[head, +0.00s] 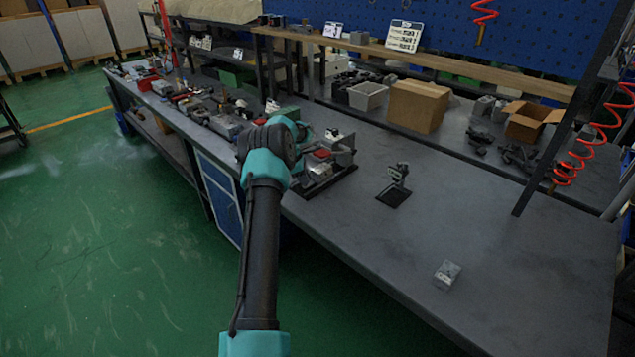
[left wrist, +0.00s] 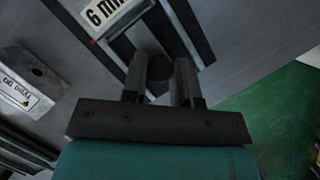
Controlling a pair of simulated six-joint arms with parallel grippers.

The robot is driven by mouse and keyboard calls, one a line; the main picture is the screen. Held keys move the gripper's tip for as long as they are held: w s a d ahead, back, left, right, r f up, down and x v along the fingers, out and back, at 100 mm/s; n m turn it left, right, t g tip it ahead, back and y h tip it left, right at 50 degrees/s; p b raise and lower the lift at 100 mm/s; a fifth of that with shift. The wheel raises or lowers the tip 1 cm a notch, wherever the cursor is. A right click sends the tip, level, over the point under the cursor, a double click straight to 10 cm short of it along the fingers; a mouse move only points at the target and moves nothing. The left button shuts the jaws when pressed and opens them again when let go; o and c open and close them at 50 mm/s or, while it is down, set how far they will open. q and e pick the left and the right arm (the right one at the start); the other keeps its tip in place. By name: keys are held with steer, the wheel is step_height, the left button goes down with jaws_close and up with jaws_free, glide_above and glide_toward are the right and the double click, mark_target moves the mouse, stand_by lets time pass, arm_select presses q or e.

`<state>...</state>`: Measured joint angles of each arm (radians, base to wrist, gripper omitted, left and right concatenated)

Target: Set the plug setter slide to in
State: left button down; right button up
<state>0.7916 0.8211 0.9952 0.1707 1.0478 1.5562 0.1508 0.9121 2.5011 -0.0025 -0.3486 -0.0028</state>
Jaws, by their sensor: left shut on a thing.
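The plug setter fixture (head: 325,165) stands on the dark bench just right of my left arm's wrist in the head view. It has grey metal parts and a red piece. In the left wrist view, my left gripper (left wrist: 160,85) is shut on a dark round knob (left wrist: 160,66), likely the slide's handle, between its two fingers. A grey plate with a printed label (left wrist: 18,90) is at the left. The slide's position cannot be told. My right gripper is not in view.
A small stand (head: 394,185) on a black base and a small grey block (head: 447,273) are on the bench to the right. Cardboard boxes (head: 418,105) and a grey bin (head: 368,96) stand behind. The bench's right front is mostly clear.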

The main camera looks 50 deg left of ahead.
arm_select(q)
steer(key=shift+w, duration=0.35)
steer(key=c, duration=0.9)
jaws_free()
steer(key=shift+s, duration=0.1)
steer(key=v, duration=1.7)
steer(key=shift+r, duration=0.2)
steer(key=shift+a, duration=0.1)
